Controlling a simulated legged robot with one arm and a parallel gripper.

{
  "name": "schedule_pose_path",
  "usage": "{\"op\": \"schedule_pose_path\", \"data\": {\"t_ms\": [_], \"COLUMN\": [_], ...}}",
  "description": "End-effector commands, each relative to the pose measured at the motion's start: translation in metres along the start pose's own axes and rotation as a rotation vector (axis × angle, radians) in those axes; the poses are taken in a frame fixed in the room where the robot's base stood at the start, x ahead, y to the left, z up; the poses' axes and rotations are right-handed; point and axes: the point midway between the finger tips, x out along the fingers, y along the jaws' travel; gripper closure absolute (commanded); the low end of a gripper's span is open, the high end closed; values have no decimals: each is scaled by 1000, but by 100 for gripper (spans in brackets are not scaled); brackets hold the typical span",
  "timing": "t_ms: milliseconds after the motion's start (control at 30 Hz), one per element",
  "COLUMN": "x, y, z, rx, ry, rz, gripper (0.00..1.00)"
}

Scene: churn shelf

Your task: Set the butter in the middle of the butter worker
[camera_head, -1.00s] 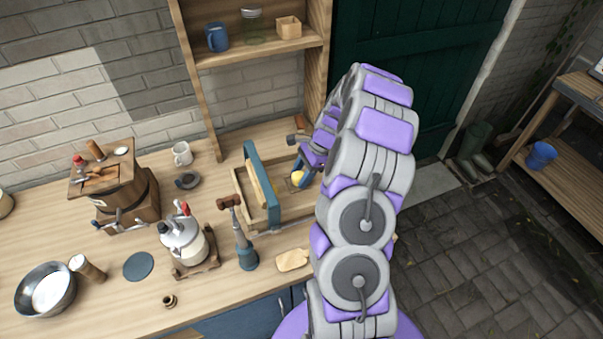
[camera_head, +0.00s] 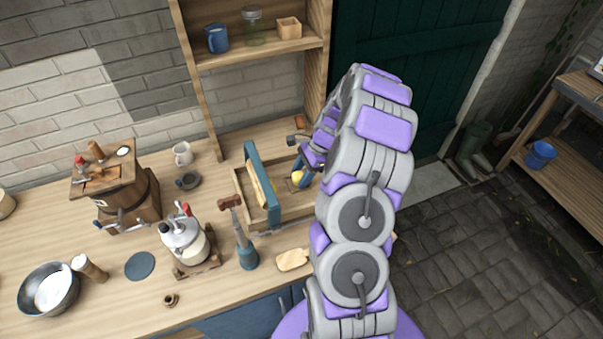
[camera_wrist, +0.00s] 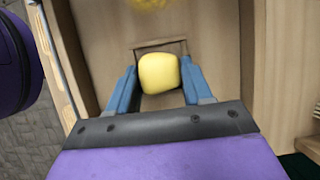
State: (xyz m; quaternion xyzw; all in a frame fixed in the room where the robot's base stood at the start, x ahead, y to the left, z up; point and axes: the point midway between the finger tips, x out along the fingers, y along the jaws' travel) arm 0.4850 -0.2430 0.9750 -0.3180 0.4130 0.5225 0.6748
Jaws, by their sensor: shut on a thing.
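The butter (camera_wrist: 159,73) is a pale yellow rounded block between the two blue fingers of my gripper (camera_wrist: 159,86) in the wrist view. My gripper is shut on it. In the head view the butter (camera_head: 298,178) shows as a small yellow patch beside the blue fingers. The butter worker (camera_head: 240,193) is a wooden tray with a blue-ended roller (camera_head: 262,187) across it, on the bench. The butter is over the tray's right part, to the right of the roller. I cannot tell whether it touches the tray floor. My arm hides the tray's right end.
A blue-based stand with a wooden head (camera_head: 246,250) and a white canister (camera_head: 187,240) stand in front left of the tray. A wooden paddle (camera_head: 293,260) lies at the bench's front edge. A shelf unit (camera_head: 316,90) rises behind.

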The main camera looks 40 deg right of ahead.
Motion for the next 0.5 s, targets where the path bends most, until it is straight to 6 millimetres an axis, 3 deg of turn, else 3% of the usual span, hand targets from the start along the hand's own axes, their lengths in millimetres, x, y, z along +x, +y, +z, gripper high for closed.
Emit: {"op": "schedule_pose_path", "data": {"t_ms": [267, 300, 500], "x": [0, 0, 0], "y": [0, 0, 0], "z": [0, 0, 0], "rx": [0, 0, 0], "ry": [0, 0, 0], "rz": [0, 0, 0], "gripper": [80, 47, 28]}}
